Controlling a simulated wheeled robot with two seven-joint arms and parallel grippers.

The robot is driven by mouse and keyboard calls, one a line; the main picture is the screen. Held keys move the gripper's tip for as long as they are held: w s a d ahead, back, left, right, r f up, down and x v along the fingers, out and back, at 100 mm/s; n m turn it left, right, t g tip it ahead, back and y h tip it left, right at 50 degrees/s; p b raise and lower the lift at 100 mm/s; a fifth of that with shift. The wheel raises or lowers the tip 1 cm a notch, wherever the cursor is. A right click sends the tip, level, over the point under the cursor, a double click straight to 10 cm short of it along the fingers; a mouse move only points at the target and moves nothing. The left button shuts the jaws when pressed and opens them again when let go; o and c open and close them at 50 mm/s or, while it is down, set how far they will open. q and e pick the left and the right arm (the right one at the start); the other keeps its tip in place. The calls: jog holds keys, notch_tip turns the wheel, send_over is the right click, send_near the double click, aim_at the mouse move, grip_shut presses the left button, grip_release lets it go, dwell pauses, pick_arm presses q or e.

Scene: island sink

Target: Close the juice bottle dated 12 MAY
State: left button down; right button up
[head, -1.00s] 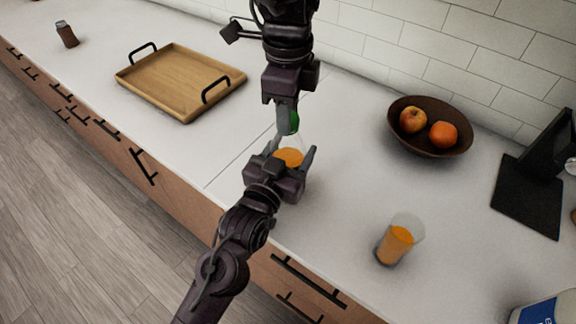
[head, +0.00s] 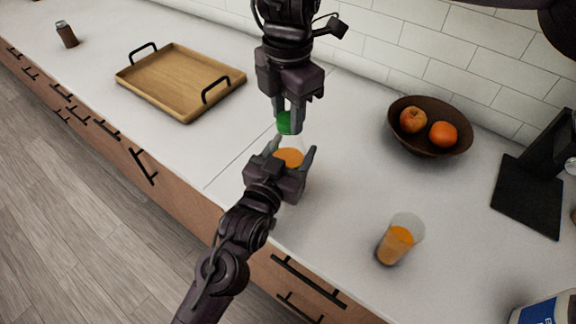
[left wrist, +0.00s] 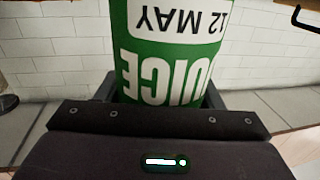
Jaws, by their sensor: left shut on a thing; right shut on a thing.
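My left gripper (head: 292,155), on the lower arm, is shut around the bottle's body. My right gripper (head: 287,118) comes down from above and is shut on the green cap (head: 284,124). The cap is right over the bottle's clear neck. I cannot tell whether it sits on the neck or just above it.
A glass of orange juice (head: 396,245) stands to the right. A fruit bowl (head: 428,147) and a black stand (head: 530,195) are behind it. A wooden tray (head: 165,85) and a small brown bottle (head: 67,36) are at left. A blue-labelled container (head: 543,311) is at the bottom right.

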jog(key=m, duration=0.5)
jog(key=o, duration=1.2)
jog(key=shift+c, duration=0.2)
notch_tip(320, 180, up, 12)
pick_arm(q)
jog(key=shift+c, duration=1.5)
grip_release()
